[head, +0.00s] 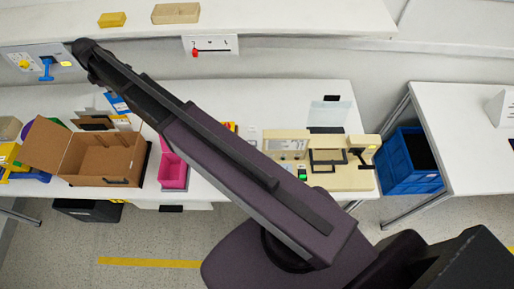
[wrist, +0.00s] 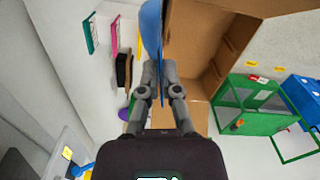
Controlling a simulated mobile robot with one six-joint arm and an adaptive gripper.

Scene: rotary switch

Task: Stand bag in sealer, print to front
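My gripper (wrist: 159,70) is in the wrist view, with its two fingers close together on a thin, flat blue item (wrist: 151,28), seen nearly edge-on. It looks like the bag, but its print cannot be made out. In the head view my arm crosses from lower right to upper left and hides the fingertips; a blue and white piece (head: 119,103) shows beside it, left of centre. The beige sealer (head: 350,178) stands on the bench right of my arm, with a dark handle and a green switch. My gripper is far to its left.
An open cardboard box (head: 100,158) is close to my gripper, also in the wrist view (wrist: 200,50). A pink bin (head: 172,170) stands right of it. A green-framed container (wrist: 252,104) shows in the wrist view. A blue crate (head: 405,162) is right of the sealer. A shelf (head: 300,20) runs above the bench.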

